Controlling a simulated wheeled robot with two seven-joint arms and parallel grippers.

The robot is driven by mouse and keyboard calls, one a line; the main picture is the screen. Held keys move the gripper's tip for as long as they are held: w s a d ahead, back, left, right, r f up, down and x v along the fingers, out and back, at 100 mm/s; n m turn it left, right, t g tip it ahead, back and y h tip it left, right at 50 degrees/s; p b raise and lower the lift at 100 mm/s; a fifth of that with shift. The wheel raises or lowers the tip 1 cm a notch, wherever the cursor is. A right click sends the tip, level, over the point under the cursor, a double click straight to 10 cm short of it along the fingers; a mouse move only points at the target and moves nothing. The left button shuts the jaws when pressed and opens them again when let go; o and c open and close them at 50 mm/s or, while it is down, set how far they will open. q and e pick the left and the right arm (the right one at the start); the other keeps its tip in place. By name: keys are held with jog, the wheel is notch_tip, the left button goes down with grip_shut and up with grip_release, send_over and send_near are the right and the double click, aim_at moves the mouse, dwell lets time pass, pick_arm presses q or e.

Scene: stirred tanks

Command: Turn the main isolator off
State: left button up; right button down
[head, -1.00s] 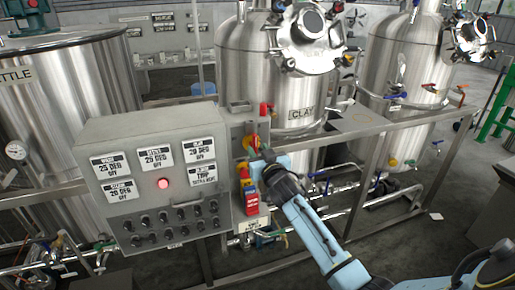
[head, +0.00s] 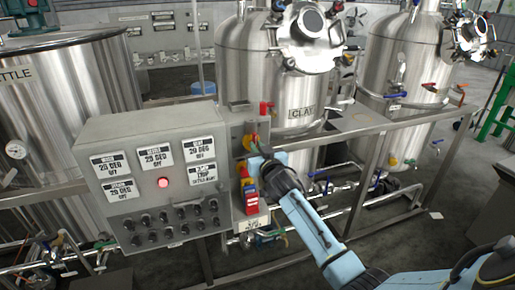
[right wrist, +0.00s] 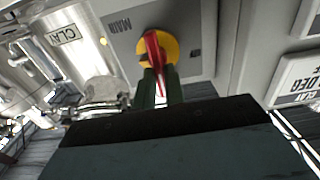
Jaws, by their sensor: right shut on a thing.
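The main isolator is a red handle (right wrist: 153,48) on a round yellow disc (right wrist: 171,50), set on a grey plate marked MAIN (right wrist: 125,24) in the right wrist view. The handle stands slightly tilted from upright in that view. My right gripper (right wrist: 159,84) is shut on the handle's end, with one dark green finger on either side. In the head view my right gripper (head: 254,160) covers most of the isolator; part of the yellow disc (head: 247,143) shows at its upper left. My left gripper is not in view.
A grey control box (head: 150,130) with a lit red lamp (head: 163,182) and several knobs stands just left. A red-and-yellow device (head: 250,195) sits below the gripper. A metal rail (head: 385,128) and steel tank (head: 262,75) are behind. Open floor lies at right.

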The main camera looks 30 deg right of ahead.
jog(key=shift+w+a+f+n, duration=0.1)
jog(key=shift+a+f+n, duration=0.1)
jog(key=shift+n, duration=2.75)
jog(key=shift+a+f+n, duration=0.2)
jog(key=shift+f+n, duration=0.05)
jog(key=shift+n, duration=2.75)
jog(key=shift+w+a+f+n, duration=0.1)
jog(key=shift+a+f+n, duration=0.1)
jog(key=shift+n, duration=2.75)
jog(key=shift+s, duration=0.1)
jog(key=c, duration=1.5)
grip_release()
jog(key=shift+o, duration=0.2)
